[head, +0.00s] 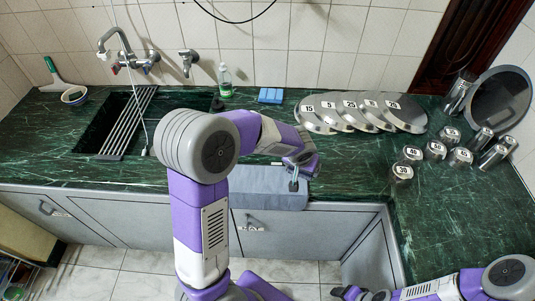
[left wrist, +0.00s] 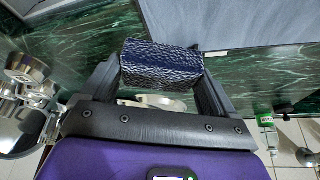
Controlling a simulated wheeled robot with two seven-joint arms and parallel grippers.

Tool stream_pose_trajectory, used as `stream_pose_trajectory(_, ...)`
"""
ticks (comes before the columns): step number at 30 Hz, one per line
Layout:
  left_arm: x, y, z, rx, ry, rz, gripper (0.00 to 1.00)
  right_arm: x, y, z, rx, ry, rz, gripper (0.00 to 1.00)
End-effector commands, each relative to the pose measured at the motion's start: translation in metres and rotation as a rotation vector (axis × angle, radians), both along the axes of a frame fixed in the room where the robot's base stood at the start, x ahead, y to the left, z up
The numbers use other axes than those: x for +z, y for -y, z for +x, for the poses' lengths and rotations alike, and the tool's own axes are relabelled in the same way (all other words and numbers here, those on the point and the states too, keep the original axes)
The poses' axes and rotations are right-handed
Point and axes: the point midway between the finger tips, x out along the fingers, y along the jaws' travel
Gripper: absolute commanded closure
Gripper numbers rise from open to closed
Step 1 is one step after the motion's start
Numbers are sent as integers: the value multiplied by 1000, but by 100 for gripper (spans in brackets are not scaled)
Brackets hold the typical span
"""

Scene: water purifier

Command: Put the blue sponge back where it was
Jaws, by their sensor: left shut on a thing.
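A dark blue, rough-textured sponge (left wrist: 162,68) sits between the two fingers of my left gripper (left wrist: 160,80) in the left wrist view. The gripper is shut on it. In the head view my left gripper (head: 298,172) is over the front part of the counter, by the grey mat (head: 262,190). The sponge is mostly hidden by the gripper there. A bright blue block (head: 270,95) lies at the back of the counter against the wall. My right gripper (head: 350,292) is low at the bottom edge of the head view, away from the counter; its jaw opening is unclear.
A sink (head: 92,130) with a metal rack (head: 130,120) is at the left, and a bottle (head: 225,80) stands behind. Numbered metal discs (head: 318,112) lie at the back right. Several numbered metal cups (head: 402,172) and a round dark plate (head: 500,98) are farther right.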

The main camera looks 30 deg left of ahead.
Motion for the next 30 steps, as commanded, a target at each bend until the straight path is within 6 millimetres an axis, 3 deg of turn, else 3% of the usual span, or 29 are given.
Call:
stream_pose_trajectory(1, -5, -18, 16, 57, 5, 1, 35, -15, 0, 0, -1, 0, 0, 36)
stream_pose_trajectory(6, 2, -74, 53, 239, 4, 1, 35, -42, 0, 0, -1, -1, -1, 36)
stream_pose_trajectory(12, 16, -117, 75, 371, -1, 1, 35, -64, 0, 0, -1, 0, 0, 36)
stream_pose_trajectory(19, 21, -133, 83, 415, -4, 0, 35, -72, 0, 0, 0, 0, 0, 36)
stream_pose_trajectory(30, -29, -133, 83, 416, -4, 1, 35, -90, 0, 0, 0, 0, 0, 36)
